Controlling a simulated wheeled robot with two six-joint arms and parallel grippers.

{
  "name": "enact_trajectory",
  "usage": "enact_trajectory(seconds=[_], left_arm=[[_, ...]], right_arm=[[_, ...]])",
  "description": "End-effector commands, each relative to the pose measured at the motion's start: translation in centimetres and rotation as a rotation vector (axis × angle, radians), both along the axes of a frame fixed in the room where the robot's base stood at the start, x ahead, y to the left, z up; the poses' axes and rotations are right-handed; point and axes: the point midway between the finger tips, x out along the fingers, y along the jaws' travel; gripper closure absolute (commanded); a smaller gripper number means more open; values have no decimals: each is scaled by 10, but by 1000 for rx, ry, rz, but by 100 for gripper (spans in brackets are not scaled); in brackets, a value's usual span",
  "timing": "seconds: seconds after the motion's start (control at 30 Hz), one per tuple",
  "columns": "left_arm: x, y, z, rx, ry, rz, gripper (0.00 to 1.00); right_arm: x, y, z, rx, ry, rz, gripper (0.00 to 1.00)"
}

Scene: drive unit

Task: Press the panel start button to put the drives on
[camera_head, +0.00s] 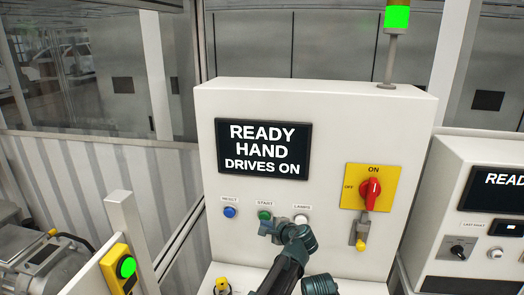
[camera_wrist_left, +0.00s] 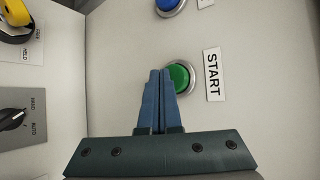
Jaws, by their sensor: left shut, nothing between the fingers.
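The white panel (camera_head: 330,130) stands upright in front of me. Its green start button (camera_head: 264,215) sits in a metal ring under a START label, and also shows in the left wrist view (camera_wrist_left: 180,77). The panel's screen (camera_head: 263,148) reads READY, HAND, DRIVES ON. My left gripper (camera_head: 267,229) is shut and empty, with its blue fingertips at the start button. In the left wrist view the fingertips (camera_wrist_left: 160,74) overlap the button's edge. I cannot tell whether they touch it. My right gripper is not in view.
A blue reset button (camera_head: 229,212) and a white lamps button (camera_head: 301,219) flank the start button. A red rotary switch (camera_head: 371,189) on a yellow plate points to ON, with a yellow-tipped part below. A green lamp (camera_head: 397,16) glows above. Another console (camera_head: 480,210) stands right.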

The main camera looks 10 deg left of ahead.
Motion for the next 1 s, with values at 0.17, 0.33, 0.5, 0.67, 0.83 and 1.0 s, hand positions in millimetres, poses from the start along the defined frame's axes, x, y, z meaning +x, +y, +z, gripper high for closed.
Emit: enact_trajectory(seconds=[0.17, 0.33, 0.5, 0.67, 0.83, 1.0], left_arm=[[-8, 0, 0, 0, 0, 0, 100], [-8, 0, 0, 0, 0, 0, 100], [-10, 0, 0, 0, 0, 0, 100], [-20, 0, 0, 1, 1, 0, 100], [-37, 0, 0, 0, 1, -1, 100], [-53, 0, 0, -1, 0, -1, 100]], right_arm=[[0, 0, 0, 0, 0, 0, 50], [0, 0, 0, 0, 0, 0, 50], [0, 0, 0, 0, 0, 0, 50], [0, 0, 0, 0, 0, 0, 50], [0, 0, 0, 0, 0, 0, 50], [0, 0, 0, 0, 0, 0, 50]])
